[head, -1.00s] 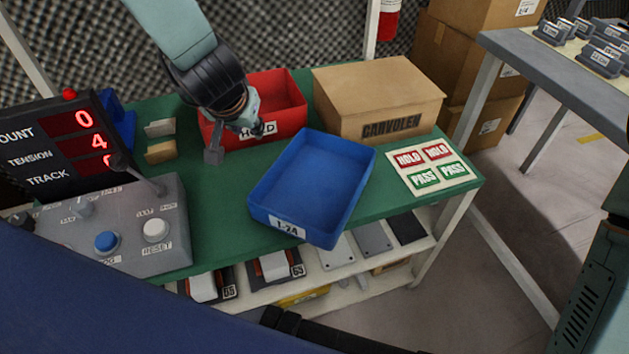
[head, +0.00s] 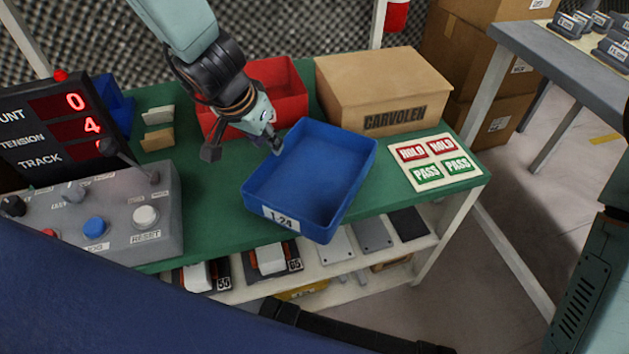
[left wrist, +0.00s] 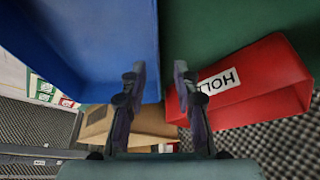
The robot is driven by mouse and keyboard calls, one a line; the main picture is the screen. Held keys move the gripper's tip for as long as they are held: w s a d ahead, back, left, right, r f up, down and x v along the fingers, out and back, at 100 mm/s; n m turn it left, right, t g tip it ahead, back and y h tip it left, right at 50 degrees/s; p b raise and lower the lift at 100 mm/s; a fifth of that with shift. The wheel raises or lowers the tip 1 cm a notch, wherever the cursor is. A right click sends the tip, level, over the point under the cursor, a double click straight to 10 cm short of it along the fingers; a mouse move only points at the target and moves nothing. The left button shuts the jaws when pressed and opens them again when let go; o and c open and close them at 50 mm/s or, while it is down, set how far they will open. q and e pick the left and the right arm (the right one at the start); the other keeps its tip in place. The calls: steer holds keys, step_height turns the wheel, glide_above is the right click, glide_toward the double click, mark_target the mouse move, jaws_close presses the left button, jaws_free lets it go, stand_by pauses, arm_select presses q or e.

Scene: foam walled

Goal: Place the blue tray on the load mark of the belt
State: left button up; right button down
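The blue tray (head: 308,185) lies on the green tabletop, a little askew, with a label reading 1-24 on its near wall. It looks empty. My left gripper (head: 244,150) is open above the tray's far left edge, with one fingertip close to the rim and the other out to the left. In the left wrist view the tray (left wrist: 95,40) fills the upper left, and its edge runs between the spread fingers (left wrist: 158,75). I cannot tell if either finger touches it. My right gripper is out of view. I see no belt or load mark.
A red HOLD bin (head: 280,88) stands just behind the gripper. A CARVOLEN carton (head: 385,90) stands behind the tray. A HOLD/PASS card (head: 434,162) lies to its right. A control box (head: 110,215) and a counter display (head: 55,130) are at left.

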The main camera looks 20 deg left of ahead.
arm_select(q)
steer(key=shift+w+f, duration=0.1)
steer(key=shift+f, duration=0.35)
steer(key=b+x, duration=0.2)
steer(key=x, duration=0.1)
steer(key=shift+d+b, duration=0.25)
steer(key=shift+b, duration=0.1)
steer(key=shift+w+f, duration=0.3)
steer(key=shift+f, duration=0.2)
jaws_close()
steer(key=shift+r, duration=0.1)
